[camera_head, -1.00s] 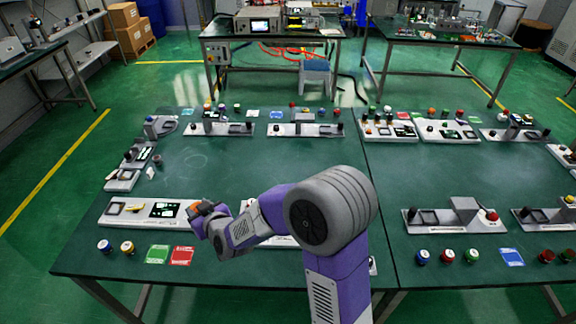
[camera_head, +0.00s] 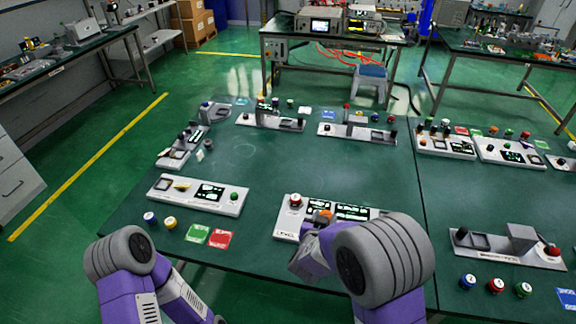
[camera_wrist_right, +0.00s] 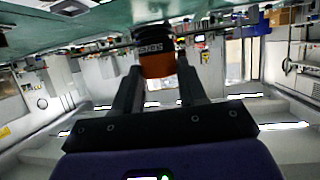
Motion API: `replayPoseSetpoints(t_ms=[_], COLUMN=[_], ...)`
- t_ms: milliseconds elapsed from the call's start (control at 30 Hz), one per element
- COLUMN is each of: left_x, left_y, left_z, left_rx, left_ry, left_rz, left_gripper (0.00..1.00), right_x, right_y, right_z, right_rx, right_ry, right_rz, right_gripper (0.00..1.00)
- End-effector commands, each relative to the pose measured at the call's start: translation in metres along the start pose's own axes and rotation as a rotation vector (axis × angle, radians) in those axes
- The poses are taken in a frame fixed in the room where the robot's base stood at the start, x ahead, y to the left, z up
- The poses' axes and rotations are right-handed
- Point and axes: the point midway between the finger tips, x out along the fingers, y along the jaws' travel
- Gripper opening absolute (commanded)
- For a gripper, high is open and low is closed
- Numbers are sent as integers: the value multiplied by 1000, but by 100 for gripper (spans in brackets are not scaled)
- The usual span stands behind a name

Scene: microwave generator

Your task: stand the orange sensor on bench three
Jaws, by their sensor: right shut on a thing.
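The orange sensor (camera_wrist_right: 157,60) is a short orange cylinder with a dark cap and dark lettering. It sits between the two dark fingers of my right gripper (camera_wrist_right: 158,80), which is shut on it. In the head view a bit of the orange sensor (camera_head: 323,215) shows beside my right wrist, in front of a white panel with green screens (camera_head: 290,220). My right forearm hides most of the gripper there. My left arm enters at the lower left, and its gripper is out of view. I cannot tell which place is bench three.
The green table (camera_head: 262,180) carries several white panels, including one at front left (camera_head: 190,198). Blue (camera_head: 150,217) and yellow (camera_head: 170,223) buttons and green (camera_head: 198,234) and red (camera_head: 219,240) cards lie near its front edge. Its middle is clear. Other workbenches (camera_head: 300,45) stand behind.

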Motion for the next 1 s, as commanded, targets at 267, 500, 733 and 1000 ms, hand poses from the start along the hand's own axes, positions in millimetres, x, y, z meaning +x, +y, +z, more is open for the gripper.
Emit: replayPoseSetpoints(t_ms=[267, 500, 733, 1000], left_x=[15, 21, 37, 44], left_y=[-5, -8, -14, -16], left_z=[-1, -1, -2, -2], left_rx=[1, 1, 1, 1], left_ry=[0, 0, 0, 0], left_rz=[0, 0, 0, 0], left_gripper=[0, 0, 0, 0], right_x=[-23, -32, -15, -7], right_y=[3, 8, 9, 9], right_z=[45, 63, 104, 124], right_rx=[104, 138, 138, 141], right_ry=[4, 0, -2, -2], right_rz=[248, 331, 335, 334], right_gripper=[8, 8, 8, 8])
